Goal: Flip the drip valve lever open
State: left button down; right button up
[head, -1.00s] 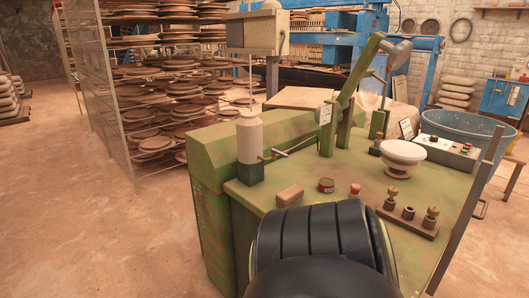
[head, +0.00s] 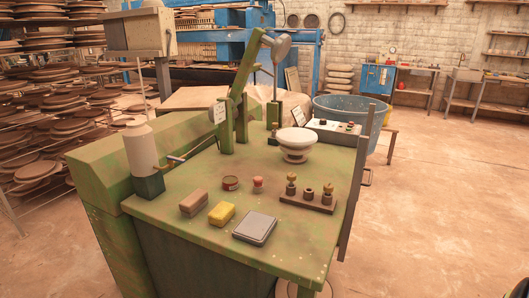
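A small valve with a grey lever handle (head: 176,159) sticks out to the right of a pale cylindrical bottle (head: 140,149). The bottle stands on a dark green block (head: 149,186) at the left edge of the green machine table (head: 290,228). The lever looks roughly level, but it is too small to tell its exact setting. Neither of my grippers is in view, and nothing touches the lever.
A brown block (head: 193,203), a yellow sponge (head: 221,213) and a grey flat box (head: 255,228) lie near the table's front. A white round-topped stand (head: 297,142) and a wooden peg holder (head: 307,202) are to the right. A green lever arm (head: 243,85) rises behind. Open floor lies right.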

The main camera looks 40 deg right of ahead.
aim_at(170, 157)
jog(key=z, duration=0.5)
jog(key=i, duration=1)
jog(key=z, duration=1.2)
jog(key=k, duration=0.75)
jog(key=u, duration=0.9)
jog(key=i, duration=0.5)
